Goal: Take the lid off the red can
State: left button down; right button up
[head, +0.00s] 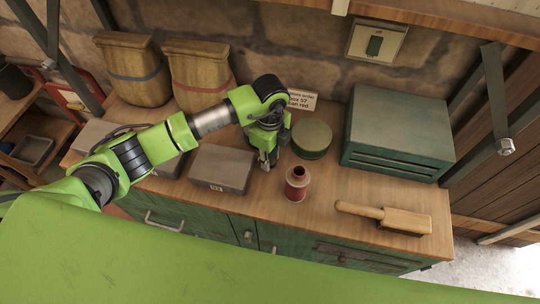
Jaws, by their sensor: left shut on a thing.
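The red can (297,185) stands upright near the front middle of the wooden bench top. Its top shows a dark round opening, with no lid seen on it. My left gripper (266,161) is to the left of and behind the can, apart from it, pointing down. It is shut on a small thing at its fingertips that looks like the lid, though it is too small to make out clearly. My right gripper is not in view.
A round green tin (312,138) stands behind the can. A grey box (222,168) is at left, a green metal chest (400,132) at back right. A wooden-handled brush (390,217) lies right of the can. Two sacks (197,72) stand against the stone wall.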

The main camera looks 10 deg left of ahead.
pick_arm(q)
jog(key=shift+f, duration=0.2)
jog(key=c, duration=1.7)
grip_release()
jog(key=shift+r, duration=0.25)
jog(key=shift+w+r, duration=0.1)
jog(key=shift+r, duration=0.15)
notch_tip(320, 180, up, 12)
jog(key=b, duration=0.4)
jog(key=shift+f, duration=0.25)
